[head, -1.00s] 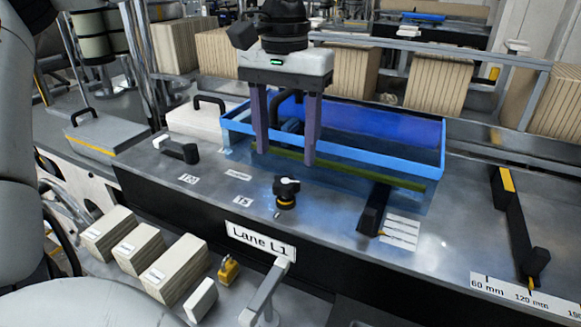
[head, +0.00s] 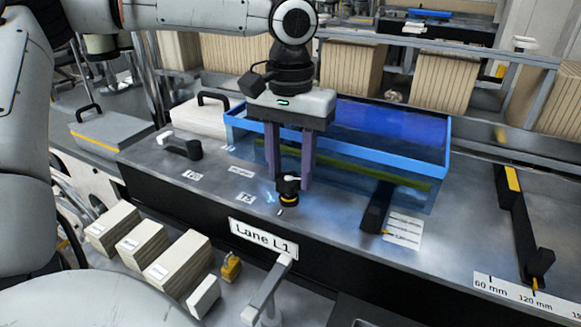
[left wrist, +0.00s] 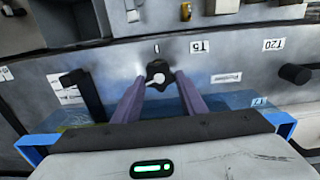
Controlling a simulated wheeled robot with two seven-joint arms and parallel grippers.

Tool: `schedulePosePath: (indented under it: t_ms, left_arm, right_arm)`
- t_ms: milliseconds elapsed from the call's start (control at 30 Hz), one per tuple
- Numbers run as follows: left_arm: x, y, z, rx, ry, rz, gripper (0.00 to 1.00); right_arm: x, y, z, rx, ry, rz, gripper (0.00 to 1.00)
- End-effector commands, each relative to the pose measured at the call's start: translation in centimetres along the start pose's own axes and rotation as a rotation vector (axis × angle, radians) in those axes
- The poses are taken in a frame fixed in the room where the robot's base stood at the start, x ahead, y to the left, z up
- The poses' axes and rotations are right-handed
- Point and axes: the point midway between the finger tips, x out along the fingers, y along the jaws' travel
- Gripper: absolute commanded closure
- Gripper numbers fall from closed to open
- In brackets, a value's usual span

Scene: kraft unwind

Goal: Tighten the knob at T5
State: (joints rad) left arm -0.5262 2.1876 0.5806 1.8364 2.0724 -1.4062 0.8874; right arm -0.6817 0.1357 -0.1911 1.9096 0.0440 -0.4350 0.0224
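The black lobed knob (head: 288,187) with a white pointer stands on the metal deck beside the T5 label (head: 243,199). In the left wrist view the knob (left wrist: 158,73) lies between the two fingertips, with the T5 label (left wrist: 200,47) to its right. My left gripper (head: 291,182) points down at the knob, its purple fingers spread. The gripper (left wrist: 160,77) is open, one finger on each side of the knob; I cannot tell whether either touches it. The knob's far side is partly hidden in the head view. My right gripper is not in view.
A blue-rimmed transparent tray (head: 380,155) stands just behind the fingers. A black handle (head: 182,148) is at left near the T20 label (head: 192,175). A black bar (head: 377,207) is to the right. Beige blocks (head: 141,246) and a yellow padlock (head: 231,266) lie in front, below.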

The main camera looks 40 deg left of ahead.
Motion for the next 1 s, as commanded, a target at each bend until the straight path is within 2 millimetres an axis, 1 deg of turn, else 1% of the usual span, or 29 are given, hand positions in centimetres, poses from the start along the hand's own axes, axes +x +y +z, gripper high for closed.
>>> schedulePosePath:
  t_ms: [267, 467, 1000]
  left_arm:
    - [-0.06, 0.0, -0.03, 0.033, 0.001, -0.002, 0.84]
    - [-0.09, 0.08, -0.03, 0.133, 0.001, -0.002, 0.84]
    - [-0.23, 0.4, 0.03, 0.623, 0.003, -0.002, 0.84]
  right_arm:
    - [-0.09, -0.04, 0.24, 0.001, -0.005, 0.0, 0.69]
    - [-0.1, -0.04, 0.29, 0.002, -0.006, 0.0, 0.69]
    - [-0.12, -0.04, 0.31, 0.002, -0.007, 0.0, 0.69]
